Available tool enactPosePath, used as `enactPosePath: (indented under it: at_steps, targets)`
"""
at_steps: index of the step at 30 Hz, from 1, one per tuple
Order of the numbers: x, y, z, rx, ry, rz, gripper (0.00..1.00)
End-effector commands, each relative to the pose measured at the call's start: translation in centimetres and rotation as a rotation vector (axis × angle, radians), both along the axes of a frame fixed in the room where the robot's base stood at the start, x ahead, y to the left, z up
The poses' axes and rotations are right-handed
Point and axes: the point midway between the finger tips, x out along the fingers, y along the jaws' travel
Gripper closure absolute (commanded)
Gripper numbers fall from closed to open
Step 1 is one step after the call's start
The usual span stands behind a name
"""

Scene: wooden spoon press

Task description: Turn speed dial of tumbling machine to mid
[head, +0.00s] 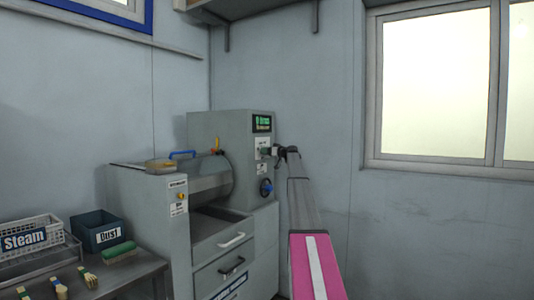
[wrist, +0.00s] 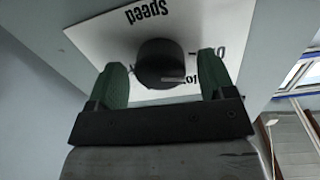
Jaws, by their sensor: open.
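The tumbling machine (head: 205,120) is a grey machine in the corner, with a drum and a control box with a green display (head: 262,123). Its speed dial (wrist: 161,62) is a round black knob with a pale pointer mark, on a white label plate (wrist: 205,20) reading "Speed", upside down in the wrist view. My gripper (wrist: 160,80) is open, with one green finger on each side of the dial. Whether the fingers touch it cannot be told. In the head view my gripper (head: 270,151) is at the control box's front, and the dial is hard to make out.
A blue handwheel (head: 266,187) sits below the dial on the machine. Drawers (head: 225,262) are at the machine's lower front. A bench at left holds a "Steam" basket (head: 30,238), a "Dust" bin (head: 98,230) and several brushes. A window is at right.

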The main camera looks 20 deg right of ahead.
Motion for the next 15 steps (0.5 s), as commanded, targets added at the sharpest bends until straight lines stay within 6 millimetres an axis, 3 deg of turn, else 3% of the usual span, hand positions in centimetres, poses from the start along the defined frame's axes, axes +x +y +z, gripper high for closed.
enactPosePath:
  at_steps: [9, 11, 14, 15]
  targets:
    - [0.42, 0.36, -0.01, 0.0, 0.0, 0.0, 0.24]
    - [0.42, 0.35, -0.01, 0.0, 0.0, 0.0, 0.4]
    - [0.42, 0.35, -0.01, 0.0, 0.0, 0.0, 0.73]
    - [0.42, 0.35, -0.01, 0.0, 0.0, 0.0, 0.73]
